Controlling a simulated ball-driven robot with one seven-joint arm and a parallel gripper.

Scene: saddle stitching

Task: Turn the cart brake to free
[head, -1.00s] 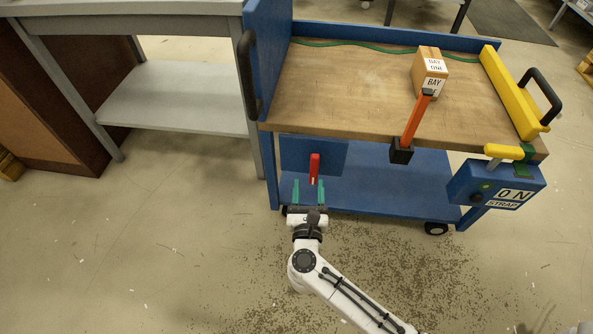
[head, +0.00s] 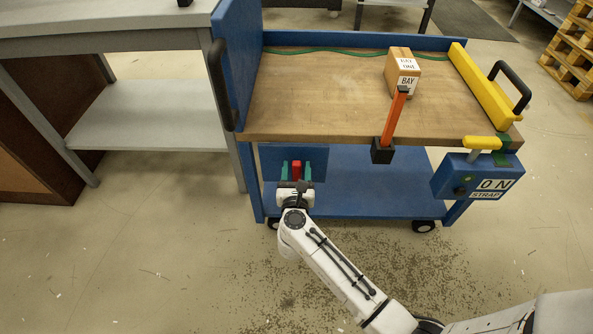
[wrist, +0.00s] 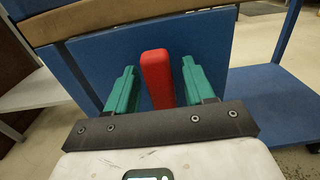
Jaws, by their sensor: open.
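The red brake lever (head: 296,170) stands upright in front of a blue plate (head: 316,157) at the cart's lower left. It also shows in the wrist view (wrist: 157,78), between my two green fingers. My gripper (head: 296,171) is open, with one finger on each side of the lever. The lever's lower end is hidden behind my gripper. The blue cart (head: 350,180) has a wooden top.
A yellow bar (head: 482,85) and a blue strap box (head: 478,176) are at the right. A grey table (head: 150,120) stands close on the left.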

